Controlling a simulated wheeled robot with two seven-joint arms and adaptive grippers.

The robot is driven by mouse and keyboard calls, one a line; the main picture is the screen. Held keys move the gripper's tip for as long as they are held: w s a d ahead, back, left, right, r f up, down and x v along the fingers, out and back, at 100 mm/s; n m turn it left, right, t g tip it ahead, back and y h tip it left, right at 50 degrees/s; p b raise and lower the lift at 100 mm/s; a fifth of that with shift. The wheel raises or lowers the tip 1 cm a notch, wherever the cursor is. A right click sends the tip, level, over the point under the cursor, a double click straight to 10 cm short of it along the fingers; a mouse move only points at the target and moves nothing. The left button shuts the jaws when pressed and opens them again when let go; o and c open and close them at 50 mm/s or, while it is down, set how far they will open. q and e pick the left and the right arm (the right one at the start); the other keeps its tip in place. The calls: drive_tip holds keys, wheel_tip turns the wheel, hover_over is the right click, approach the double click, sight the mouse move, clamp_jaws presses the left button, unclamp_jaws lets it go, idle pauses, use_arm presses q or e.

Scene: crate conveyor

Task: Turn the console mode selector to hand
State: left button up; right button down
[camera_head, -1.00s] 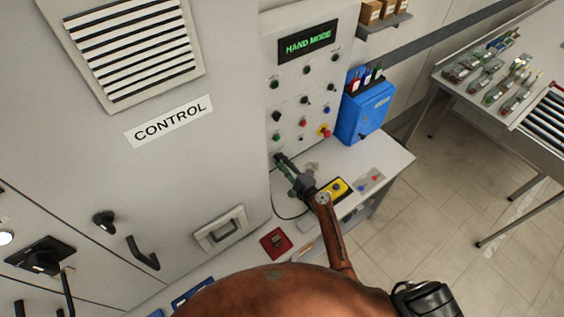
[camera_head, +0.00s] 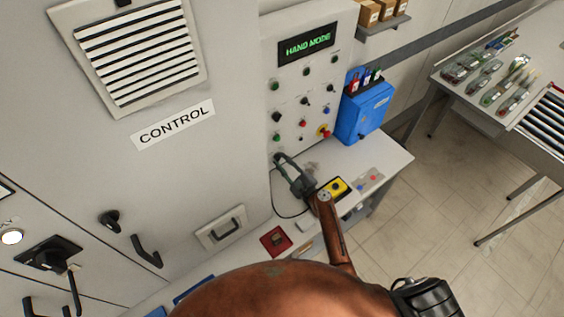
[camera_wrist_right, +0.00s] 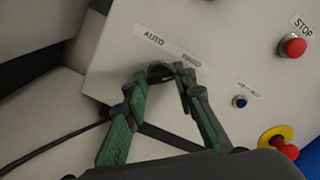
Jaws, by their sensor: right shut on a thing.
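The console panel (camera_head: 290,95) stands at upper centre in the head view. Its display (camera_head: 307,44) reads HAND MODE in green. In the wrist view the mode selector (camera_wrist_right: 160,71) is a dark knob under a label (camera_wrist_right: 172,47) with AUTO at left and a second word partly hidden by a finger. My right gripper (camera_wrist_right: 158,86) has its green-padded fingers on either side of the knob, shut on it. In the head view the right gripper (camera_head: 280,161) is against the panel's lower left, hiding the knob. My left gripper is not in view.
A red stop button (camera_wrist_right: 293,46), a blue button (camera_wrist_right: 240,101) and a yellow-ringed emergency stop (camera_wrist_right: 284,147) are close to the right gripper. A blue holder (camera_head: 364,106) hangs right of the panel.

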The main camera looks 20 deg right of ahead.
idle(0.3)
drive_tip(key=c, duration=1.6)
unclamp_jaws()
drive_tip(key=v, duration=1.2)
drive_tip(key=shift+a, duration=0.1)
